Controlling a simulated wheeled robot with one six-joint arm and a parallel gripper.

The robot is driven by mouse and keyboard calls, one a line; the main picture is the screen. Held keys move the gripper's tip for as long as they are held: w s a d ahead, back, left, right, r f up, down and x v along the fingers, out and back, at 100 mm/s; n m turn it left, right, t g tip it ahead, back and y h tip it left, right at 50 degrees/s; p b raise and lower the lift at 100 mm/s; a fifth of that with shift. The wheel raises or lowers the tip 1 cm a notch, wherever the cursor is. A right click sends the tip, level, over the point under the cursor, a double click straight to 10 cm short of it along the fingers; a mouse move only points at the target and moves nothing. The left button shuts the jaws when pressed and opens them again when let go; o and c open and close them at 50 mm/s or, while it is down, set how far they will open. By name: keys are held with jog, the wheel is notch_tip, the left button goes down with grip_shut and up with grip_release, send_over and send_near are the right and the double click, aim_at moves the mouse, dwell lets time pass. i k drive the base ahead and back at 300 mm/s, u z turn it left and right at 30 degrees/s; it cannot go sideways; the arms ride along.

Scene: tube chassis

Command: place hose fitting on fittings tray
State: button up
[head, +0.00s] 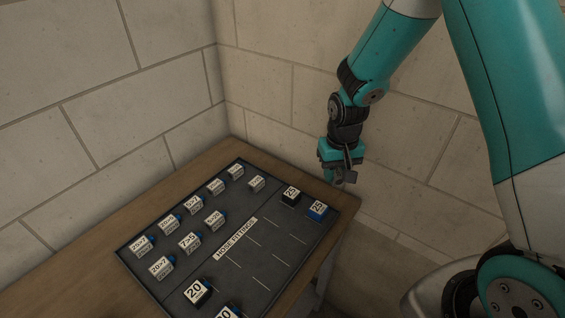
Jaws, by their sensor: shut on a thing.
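The dark fittings tray (285,242) lies on the wooden table, with a "HOSE FITTINGS" label across its middle. My gripper (341,177) is just beyond the tray's right corner, above and apart from it, pointing down. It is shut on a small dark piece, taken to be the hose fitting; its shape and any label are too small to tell. On the tray, a black block (290,197) and a blue block (317,211) with white number labels sit at the right corner. Another labelled dark block (197,292) sits near the front edge.
Several white-labelled fittings with blue parts (190,242) stand in rows on the tray's left half. Marked spaces right of the label are bare. A further block (229,312) is cut off at the bottom. Block walls (270,80) rise behind the table (190,170).

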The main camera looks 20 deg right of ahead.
aim_at(239, 204)
jog(key=u, duration=1.2)
jog(key=k, duration=0.7)
jog(key=z, duration=0.65)
jog(key=i, duration=1)
jog(key=u, duration=0.05)
